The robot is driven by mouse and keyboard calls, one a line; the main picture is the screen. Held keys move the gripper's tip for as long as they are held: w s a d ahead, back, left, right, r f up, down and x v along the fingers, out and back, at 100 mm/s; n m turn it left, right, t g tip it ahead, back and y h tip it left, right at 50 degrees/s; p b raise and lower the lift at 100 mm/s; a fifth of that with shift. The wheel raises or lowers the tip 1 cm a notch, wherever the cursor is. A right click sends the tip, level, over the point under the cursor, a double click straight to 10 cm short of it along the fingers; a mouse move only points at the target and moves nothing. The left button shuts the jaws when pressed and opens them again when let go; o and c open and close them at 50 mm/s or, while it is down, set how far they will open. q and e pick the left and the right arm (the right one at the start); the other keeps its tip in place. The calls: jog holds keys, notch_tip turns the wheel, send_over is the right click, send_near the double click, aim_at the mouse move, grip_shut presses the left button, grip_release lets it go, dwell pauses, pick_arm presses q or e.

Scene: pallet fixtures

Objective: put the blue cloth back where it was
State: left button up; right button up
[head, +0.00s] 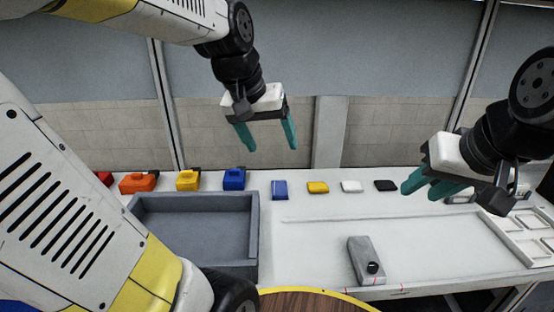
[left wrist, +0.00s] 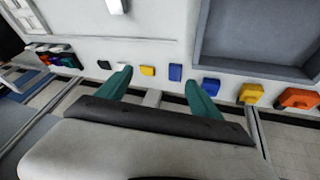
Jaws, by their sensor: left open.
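A small flat blue piece, which looks like the folded blue cloth (head: 279,190), lies on the white table at the back, right of the grey tray. It also shows in the left wrist view (left wrist: 175,72), between the fingertips in the picture and apart from them. My left gripper (head: 270,147) is open and empty, above the back of the table near the blue cloth; its fingers also show in the left wrist view (left wrist: 159,78). My right gripper (head: 419,191) is over the right part of the table, seen obliquely; its finger gap is unclear.
Yellow (head: 317,187), white (head: 351,186) and black (head: 385,185) flat pieces continue the row. Blue (head: 234,179), yellow (head: 188,180) and orange (head: 137,182) blocks stand behind the grey tray (head: 252,232). A grey device (head: 364,258) lies near the front. A white frame (head: 515,235) is at right.

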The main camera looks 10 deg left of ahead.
pick_arm(q)
jog(key=s+d+f+m+t, duration=0.1)
jog(key=s, duration=0.7)
jog(key=shift+s+f+t, duration=0.15)
jog(key=shift+s+t, duration=0.15)
jog(key=shift+d, duration=0.1)
